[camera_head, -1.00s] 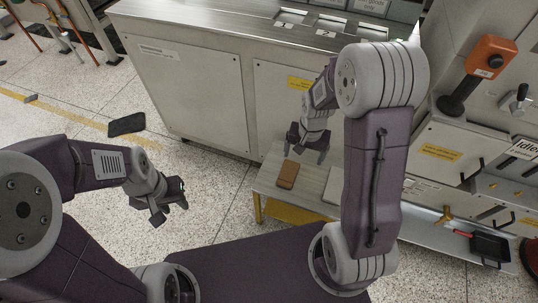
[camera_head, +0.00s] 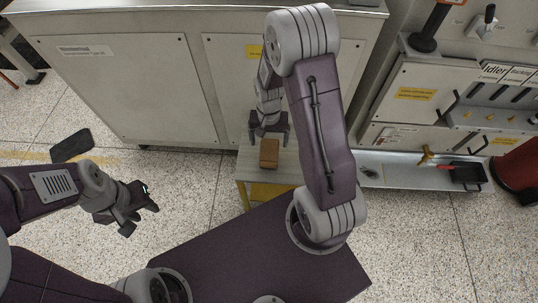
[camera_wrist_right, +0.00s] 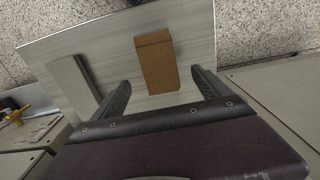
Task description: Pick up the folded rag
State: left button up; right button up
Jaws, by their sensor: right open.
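The folded rag, a brown block-like bundle (camera_head: 269,153), lies on the low light-grey bench (camera_head: 252,168). It also shows in the right wrist view (camera_wrist_right: 157,62), lying between and just beyond the fingertips. My right gripper (camera_head: 269,140) is open and empty at the rag's far end in the head view. In the right wrist view, its two fingers (camera_wrist_right: 160,82) stand on either side of the rag's near end, with gaps on both sides. My left gripper (camera_head: 144,217) is open and empty over the floor at the left, well away from the rag.
A large grey cabinet (camera_head: 125,95) stands behind the bench. A raised grey strip (camera_wrist_right: 73,82) lies on the bench beside the rag. A black pan (camera_head: 467,174) and a yellow tool (camera_head: 426,154) are on the shelf at the right. A dark mat (camera_head: 71,146) lies on the floor.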

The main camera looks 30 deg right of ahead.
aim_at(269, 151)
jog(key=f+b, duration=0.2)
jog(key=f, duration=0.1)
jog(key=f+b, duration=0.1)
jog(key=f, duration=0.1)
jog(key=shift+s+a+f+b, duration=0.2)
jog(key=shift+s+b, duration=0.1)
jog(key=shift+b, duration=0.1)
jog(key=shift+r, duration=0.15)
jog(key=c, duration=1.4)
notch_tip(269, 151, up, 5)
jog(key=p, duration=0.3)
jog(key=shift+d+p, duration=0.1)
jog(key=shift+p, duration=0.25)
jog(key=shift+c, duration=0.2)
jog(key=s+d+r+p, duration=0.2)
jog(key=d+r+p, duration=0.2)
jog(key=d, duration=0.7)
jog(key=shift+s+d+r, duration=0.2)
jog(key=shift+r, duration=0.8)
